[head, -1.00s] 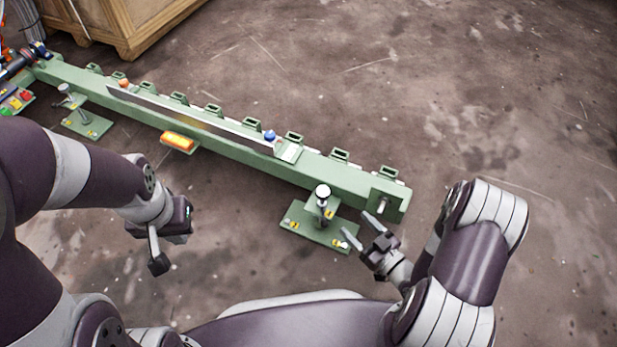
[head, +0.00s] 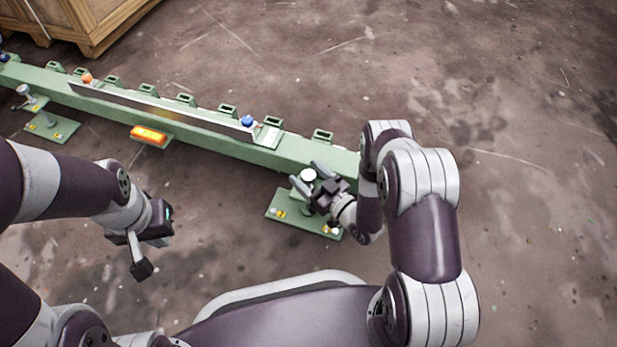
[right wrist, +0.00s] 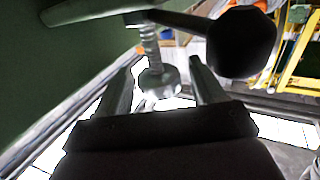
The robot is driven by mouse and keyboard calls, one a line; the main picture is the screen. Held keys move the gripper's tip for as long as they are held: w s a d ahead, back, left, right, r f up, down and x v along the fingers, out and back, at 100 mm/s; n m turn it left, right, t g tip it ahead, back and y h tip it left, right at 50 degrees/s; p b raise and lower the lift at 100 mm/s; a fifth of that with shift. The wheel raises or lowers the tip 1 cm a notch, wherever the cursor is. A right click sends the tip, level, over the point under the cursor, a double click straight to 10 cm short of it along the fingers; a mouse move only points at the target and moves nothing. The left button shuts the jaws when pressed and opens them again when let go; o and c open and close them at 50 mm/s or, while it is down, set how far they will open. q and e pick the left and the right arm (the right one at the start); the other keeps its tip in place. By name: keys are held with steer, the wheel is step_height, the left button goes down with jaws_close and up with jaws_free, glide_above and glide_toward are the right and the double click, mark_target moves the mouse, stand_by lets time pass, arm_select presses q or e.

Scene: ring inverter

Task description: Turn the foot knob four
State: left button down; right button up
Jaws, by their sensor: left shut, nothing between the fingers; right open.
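A foot knob with a pale round top (head: 308,175) stands above a green foot plate (head: 285,208) in front of the long green beam (head: 210,120). My right gripper (head: 312,178) is open at this knob, with its fingers on either side of it in the head view. In the right wrist view a threaded spindle (right wrist: 150,45) ends in a shiny disc (right wrist: 158,82) between the two open fingers. I cannot tell whether the fingers touch it. My left gripper (head: 141,268) is shut and empty, away from the beam at lower left.
Another knob (head: 23,90) and foot plate (head: 52,127) stand at the far left. An orange lamp-like block (head: 149,135) sits at the beam's front. A dark round-ended part (right wrist: 240,42) is close to the right fingers. A wooden crate (head: 100,20) stands behind. The floor at right is clear.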

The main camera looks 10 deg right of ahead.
steer(key=c, duration=0.9)
steer(key=shift+c, duration=0.2)
steer(key=shift+h, duration=0.3)
